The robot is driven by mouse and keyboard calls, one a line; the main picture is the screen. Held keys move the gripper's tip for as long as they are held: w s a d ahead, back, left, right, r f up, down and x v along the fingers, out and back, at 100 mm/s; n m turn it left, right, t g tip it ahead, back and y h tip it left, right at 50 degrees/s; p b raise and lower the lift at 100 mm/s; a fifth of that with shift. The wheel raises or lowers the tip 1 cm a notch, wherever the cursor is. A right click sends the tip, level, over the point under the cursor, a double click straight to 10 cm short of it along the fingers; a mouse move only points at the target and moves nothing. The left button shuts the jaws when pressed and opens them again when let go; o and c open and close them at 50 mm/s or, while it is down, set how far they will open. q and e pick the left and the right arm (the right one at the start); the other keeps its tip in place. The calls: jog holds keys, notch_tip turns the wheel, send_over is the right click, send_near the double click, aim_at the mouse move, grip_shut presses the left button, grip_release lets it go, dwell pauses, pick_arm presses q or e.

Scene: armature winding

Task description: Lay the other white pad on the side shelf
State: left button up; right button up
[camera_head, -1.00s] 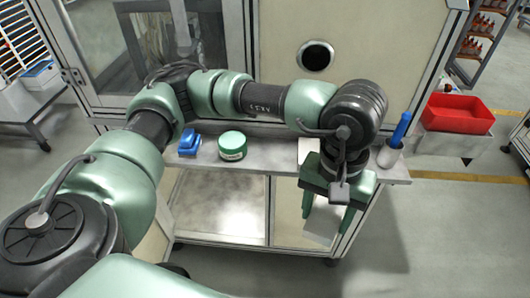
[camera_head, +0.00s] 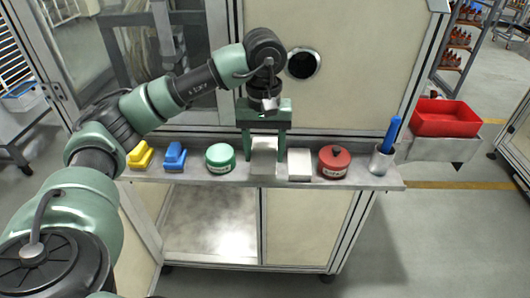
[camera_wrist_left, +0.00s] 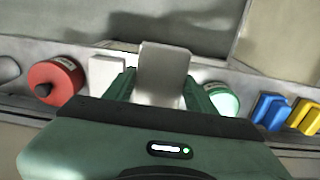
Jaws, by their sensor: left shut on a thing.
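My left gripper (camera_head: 264,148) is shut on a white pad (camera_head: 264,160), which sits between its two green fingers. The held pad also shows in the left wrist view (camera_wrist_left: 162,72), with a finger on each side. It is over the side shelf (camera_head: 225,179), between the green tin and the other white pad; I cannot tell whether it touches the shelf. The other white pad (camera_head: 300,164) lies on the shelf just right of the held one, and shows left of it in the wrist view (camera_wrist_left: 107,72). My right gripper is not in view.
On the shelf stand a yellow block (camera_head: 141,155), a blue block (camera_head: 174,156), a green tin (camera_head: 220,158), a red tin (camera_head: 334,161) and a metal cup (camera_head: 380,160) with a blue-handled tool. The cabinet wall rises behind. A red bin (camera_head: 445,117) is off to the right.

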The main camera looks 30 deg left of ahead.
aim_at(265, 141)
pick_arm(q)
jog(key=w+a, duration=0.1)
jog(key=w+a+p, duration=0.1)
jog(key=w, duration=0.1)
jog(key=shift+w+r, duration=0.15)
jog(key=shift+r, duration=0.05)
jog(key=shift+w+a+f+p, duration=0.1)
jog(key=shift+w+f+p, duration=0.1)
jog(key=shift+f, duration=0.35)
jog(key=shift+w+a+f+p, duration=0.1)
jog(key=shift+w+f+p, duration=0.05)
jog(key=shift+f, duration=1.1)
notch_tip(265, 141, down, 3)
jog(key=shift+p, duration=1)
jog(key=shift+w+f, duration=0.1)
jog(key=shift+f, duration=0.15)
jog(key=shift+a+f, duration=0.1)
jog(key=shift+f, duration=0.2)
jog(key=o, duration=1.5)
jog(key=shift+c, duration=0.2)
